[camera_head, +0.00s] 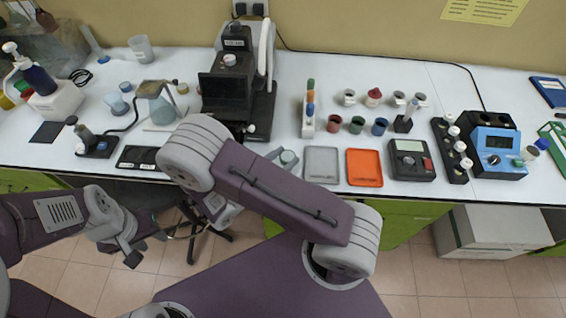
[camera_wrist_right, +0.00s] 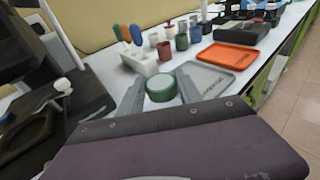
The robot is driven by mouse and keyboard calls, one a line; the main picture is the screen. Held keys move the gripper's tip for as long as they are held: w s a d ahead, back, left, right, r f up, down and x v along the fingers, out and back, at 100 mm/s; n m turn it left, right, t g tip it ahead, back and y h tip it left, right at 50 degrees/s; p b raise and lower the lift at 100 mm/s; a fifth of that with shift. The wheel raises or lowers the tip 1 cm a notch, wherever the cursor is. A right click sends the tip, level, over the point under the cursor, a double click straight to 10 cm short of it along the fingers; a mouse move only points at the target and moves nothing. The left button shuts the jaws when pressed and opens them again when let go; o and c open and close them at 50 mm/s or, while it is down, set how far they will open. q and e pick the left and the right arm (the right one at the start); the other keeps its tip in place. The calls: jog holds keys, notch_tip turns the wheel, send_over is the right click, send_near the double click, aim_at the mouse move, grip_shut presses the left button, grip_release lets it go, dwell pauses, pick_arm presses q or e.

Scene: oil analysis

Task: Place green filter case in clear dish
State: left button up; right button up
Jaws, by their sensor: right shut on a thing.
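The green filter case (camera_wrist_right: 161,88) is a small round piece with a green top, held between the two fingers of my right gripper (camera_wrist_right: 160,98) in the right wrist view. In the head view the case (camera_head: 288,157) looks pale green, at the bench's front edge, with my right gripper (camera_head: 286,163) around its sides. I cannot tell whether it touches the bench. The clear dish (camera_head: 322,164) is a shallow grey, see-through tray just to the right; it looks empty. It also shows in the right wrist view (camera_wrist_right: 205,77). My left gripper (camera_head: 147,248) is open and empty, below the bench front.
An orange tray (camera_head: 364,167) lies right of the clear dish. Behind are red, green (camera_head: 357,125) and blue cups and a white rack (camera_head: 309,117) with coloured-handled tools. A black microscope (camera_head: 235,85) stands to the left, a dark meter (camera_head: 411,160) to the right.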

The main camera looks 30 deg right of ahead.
aim_at(283, 164)
jog(key=shift+w+d+f, duration=0.25)
jog(key=shift+w+f, duration=0.35)
jog(key=shift+w, duration=0.3)
jog(key=shift+f, duration=2)
jog(key=shift+f, duration=0.1)
jog(key=o, duration=1.3)
